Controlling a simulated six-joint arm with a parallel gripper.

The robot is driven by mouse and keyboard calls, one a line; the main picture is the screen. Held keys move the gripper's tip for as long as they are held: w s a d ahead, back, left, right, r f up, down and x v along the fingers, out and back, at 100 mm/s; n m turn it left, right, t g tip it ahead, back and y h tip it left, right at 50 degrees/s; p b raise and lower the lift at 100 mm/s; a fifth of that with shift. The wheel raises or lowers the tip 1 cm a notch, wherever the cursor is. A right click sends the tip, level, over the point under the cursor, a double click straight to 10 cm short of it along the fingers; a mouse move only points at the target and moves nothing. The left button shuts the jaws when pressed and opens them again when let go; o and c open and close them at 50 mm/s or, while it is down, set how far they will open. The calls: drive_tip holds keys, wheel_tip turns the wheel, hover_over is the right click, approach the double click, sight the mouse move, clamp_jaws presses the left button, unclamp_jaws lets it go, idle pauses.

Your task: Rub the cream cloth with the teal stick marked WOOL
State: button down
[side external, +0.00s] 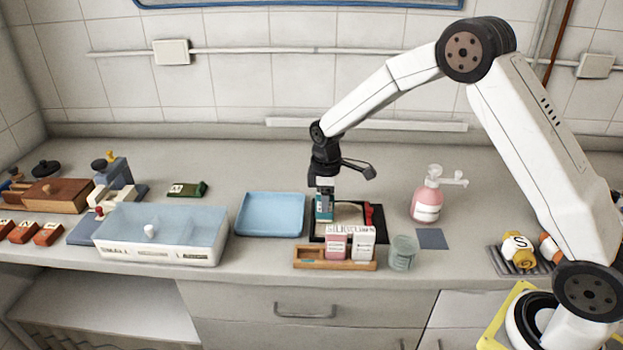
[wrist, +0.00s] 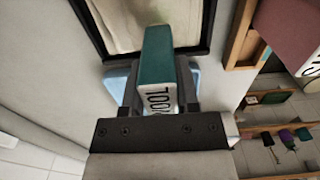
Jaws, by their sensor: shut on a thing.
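My gripper (side external: 324,196) points down over the left part of a black-rimmed tray (side external: 316,238). It is shut on the teal stick (side external: 324,213), whose white end shows the partly hidden letters of WOOL in the wrist view (wrist: 160,101). The teal stick's green part (wrist: 157,52) reaches toward the cloth. The cream cloth (side external: 349,214) lies in the black tray, just right of the stick; it also shows at the top of the wrist view (wrist: 125,22). I cannot tell whether the stick touches the cloth.
A wooden rack (side external: 305,257) with pink and white blocks stands in front of the tray. A red item (side external: 371,213) is at the tray's right. A blue tray (side external: 270,215) is left; a glass jar (side external: 402,252) and pink pump bottle (side external: 427,200) are right. The counter behind is clear.

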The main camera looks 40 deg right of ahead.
drive_tip(key=shift+s+d, duration=0.4)
drive_tip(key=shift+s+d+f, duration=0.15)
drive_tip(key=shift+s+d, duration=1.05)
drive_tip(key=shift+s, duration=0.1)
wheel_tip(320, 180, up, 6)
idle(0.6)
drive_tip(key=shift+w, duration=0.1)
wheel_tip(320, 180, up, 3)
drive_tip(key=shift+r, duration=0.1)
idle(0.6)
